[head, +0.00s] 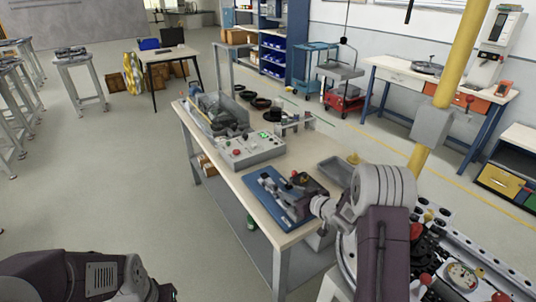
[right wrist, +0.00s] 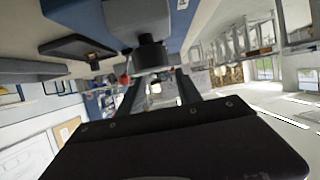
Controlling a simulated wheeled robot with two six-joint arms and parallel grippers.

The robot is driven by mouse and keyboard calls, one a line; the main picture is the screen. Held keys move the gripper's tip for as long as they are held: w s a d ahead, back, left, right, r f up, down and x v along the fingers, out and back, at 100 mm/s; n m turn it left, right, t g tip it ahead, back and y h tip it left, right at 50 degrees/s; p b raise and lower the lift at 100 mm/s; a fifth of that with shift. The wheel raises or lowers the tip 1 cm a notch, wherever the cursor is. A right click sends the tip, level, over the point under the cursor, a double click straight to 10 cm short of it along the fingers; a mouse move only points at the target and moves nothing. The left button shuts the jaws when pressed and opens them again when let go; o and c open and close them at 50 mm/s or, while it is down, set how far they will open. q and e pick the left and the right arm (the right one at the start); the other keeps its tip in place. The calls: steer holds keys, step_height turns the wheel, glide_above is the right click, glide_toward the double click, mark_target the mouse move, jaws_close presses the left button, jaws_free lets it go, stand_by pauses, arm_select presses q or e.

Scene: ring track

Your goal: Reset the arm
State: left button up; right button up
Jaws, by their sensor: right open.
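My right arm comes in from the lower right in the head view. My right gripper (head: 298,207) is over the near end of the worktable, at the blue mat (head: 262,180) with grey metal parts on it. In the right wrist view its two dark fingers stand apart (right wrist: 158,90), with nothing clearly held between them. A dark round part (right wrist: 150,56) shows just beyond the fingers, and I cannot tell whether they touch it. My left arm (head: 85,278) shows at the lower left; its gripper is outside the picture.
The worktable (head: 235,183) carries a grey control box (head: 252,152) with buttons, a machine behind it, and a grey tray (head: 337,171) to the right. A yellow post (head: 453,60) stands at the right. Open floor (head: 120,170) lies to the left.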

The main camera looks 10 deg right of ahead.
steer(key=s+a+r+h+p, duration=0.1)
steer(key=s+a+r, duration=0.1)
steer(key=a+r, duration=0.3)
steer(key=s+a+r+p, duration=0.15)
steer(key=a+r, duration=0.25)
steer(key=r, duration=0.4)
steer(key=s+d+f+m+g+h, duration=0.1)
steer(key=s+f+g, duration=0.3)
steer(key=s, duration=0.5)
steer(key=s+d+f+m+g+h, duration=0.1)
steer(key=s+f+g, duration=0.2)
steer(key=s, duration=0.6)
steer(key=s+d+f+m+g+h, duration=0.1)
steer(key=s+f+g, duration=0.3)
steer(key=s, duration=0.5)
steer(key=shift+d+f+m+g+p, duration=0.15)
steer(key=shift+f+m+g+p, duration=0.15)
steer(key=shift+f+m, duration=0.5)
steer(key=shift+f, duration=0.15)
steer(key=shift+o, duration=0.3)
